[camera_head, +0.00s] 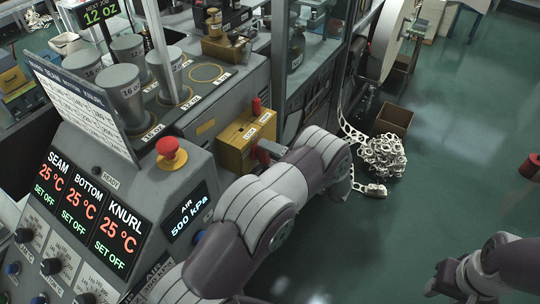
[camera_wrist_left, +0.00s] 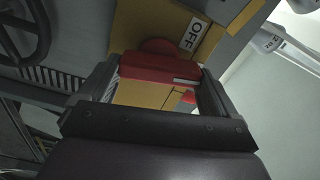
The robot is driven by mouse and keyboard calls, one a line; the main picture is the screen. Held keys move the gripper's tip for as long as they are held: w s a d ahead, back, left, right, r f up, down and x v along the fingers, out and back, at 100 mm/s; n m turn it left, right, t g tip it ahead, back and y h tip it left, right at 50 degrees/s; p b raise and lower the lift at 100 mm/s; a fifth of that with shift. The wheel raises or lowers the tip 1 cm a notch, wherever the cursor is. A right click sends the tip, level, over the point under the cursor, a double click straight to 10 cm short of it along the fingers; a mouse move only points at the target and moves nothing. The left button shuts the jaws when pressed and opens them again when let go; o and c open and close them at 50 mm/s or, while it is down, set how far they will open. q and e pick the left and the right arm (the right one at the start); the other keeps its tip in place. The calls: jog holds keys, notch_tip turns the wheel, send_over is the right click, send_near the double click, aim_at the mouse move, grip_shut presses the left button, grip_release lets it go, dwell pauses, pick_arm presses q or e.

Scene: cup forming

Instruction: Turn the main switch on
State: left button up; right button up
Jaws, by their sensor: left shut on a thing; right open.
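The main switch is a yellow box (camera_head: 236,148) on the side of the grey machine, with white labels on top. A red part (camera_head: 257,106) stands up at its back edge. My left gripper (camera_head: 270,152) is at the box's right side, partly hidden by my arm. In the left wrist view, the red switch handle (camera_wrist_left: 160,68) lies between the jaws of my left gripper (camera_wrist_left: 152,82), which is shut on it. An OFF label (camera_wrist_left: 193,34) shows on the yellow box just beyond the handle. My right gripper (camera_head: 440,282) is open and empty at the lower right.
A red emergency button (camera_head: 171,154) and display panels reading 25 °C, SET OFF and 500 kPa are on the machine at left. White cut scrap (camera_head: 383,157) and a brown carton (camera_head: 391,119) lie on the green floor. The floor at right is mostly clear.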

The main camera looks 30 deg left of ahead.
pick_arm(q)
jog(key=shift+w+r+m, duration=0.15)
jog(key=shift+r+m, duration=0.05)
jog(key=shift+m, duration=0.9)
jog(key=o, duration=0.7)
jog(key=shift+o, duration=0.2)
jog(key=shift+f, duration=0.1)
jog(key=shift+a+f, duration=0.1)
jog(key=shift+f, duration=0.05)
